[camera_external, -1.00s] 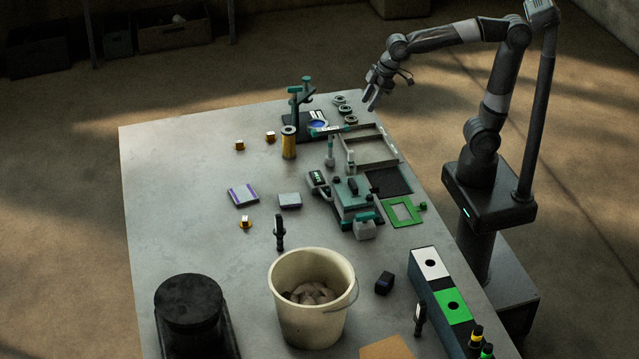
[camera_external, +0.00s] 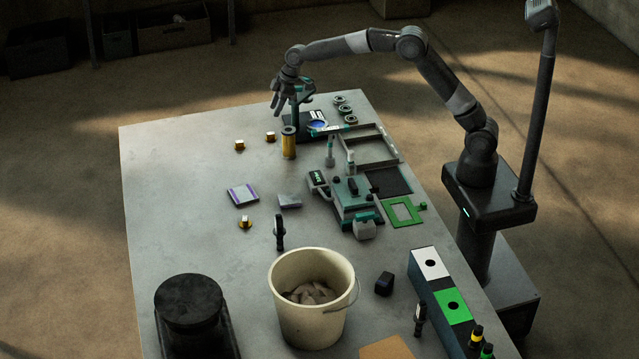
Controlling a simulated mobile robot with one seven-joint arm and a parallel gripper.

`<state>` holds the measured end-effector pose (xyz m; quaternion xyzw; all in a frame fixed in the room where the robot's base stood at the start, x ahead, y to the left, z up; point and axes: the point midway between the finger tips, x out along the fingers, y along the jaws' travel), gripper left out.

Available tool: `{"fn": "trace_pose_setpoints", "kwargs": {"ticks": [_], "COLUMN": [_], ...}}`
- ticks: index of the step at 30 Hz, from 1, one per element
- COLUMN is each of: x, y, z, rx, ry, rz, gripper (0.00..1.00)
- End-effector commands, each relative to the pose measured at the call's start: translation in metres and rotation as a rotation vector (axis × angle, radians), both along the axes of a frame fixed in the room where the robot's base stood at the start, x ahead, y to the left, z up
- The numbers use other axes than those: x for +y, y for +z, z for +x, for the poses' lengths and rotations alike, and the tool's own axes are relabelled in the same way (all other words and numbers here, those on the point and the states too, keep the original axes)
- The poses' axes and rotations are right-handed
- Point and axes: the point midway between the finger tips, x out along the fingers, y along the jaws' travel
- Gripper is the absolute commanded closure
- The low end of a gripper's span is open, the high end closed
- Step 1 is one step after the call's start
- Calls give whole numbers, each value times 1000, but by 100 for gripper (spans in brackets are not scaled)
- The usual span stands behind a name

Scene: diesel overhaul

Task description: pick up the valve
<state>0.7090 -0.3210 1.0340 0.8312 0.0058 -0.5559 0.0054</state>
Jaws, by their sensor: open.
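I cannot tell for certain which thing is the valve. Two small upright white and green pieces, one on the left (camera_external: 330,152) and one on the right (camera_external: 351,162), stand near the table's middle. Small gold and white pieces sit farther left: one at the back (camera_external: 239,146), one beside it (camera_external: 270,137) and one nearer the front (camera_external: 245,222). My gripper (camera_external: 277,108) is open, appears empty and points down above the back of the table, beside the green and black stand (camera_external: 297,115). Its height over the tabletop is hard to judge.
A yellow cylinder (camera_external: 288,143) stands just in front of my gripper. Several rings, one of them here (camera_external: 345,110), lie right of the stand. A teal and grey device (camera_external: 354,198), a bucket (camera_external: 300,270) and a black round container (camera_external: 188,302) stand farther forward. The table's left side is mostly clear.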

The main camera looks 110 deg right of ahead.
Motion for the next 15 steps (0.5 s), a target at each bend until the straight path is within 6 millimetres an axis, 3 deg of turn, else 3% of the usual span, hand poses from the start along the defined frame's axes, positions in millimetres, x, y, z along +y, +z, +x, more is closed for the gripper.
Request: {"fn": "trace_pose_setpoints", "kwargs": {"ticks": [4, 8, 15], "x": [-18, -20, -20], "y": [-16, -26, -59], "z": [7, 8, 7], "rx": [0, 0, 1], "ry": [0, 0, 0], "rz": [2, 3, 4], "gripper": [58, 58, 58]}}
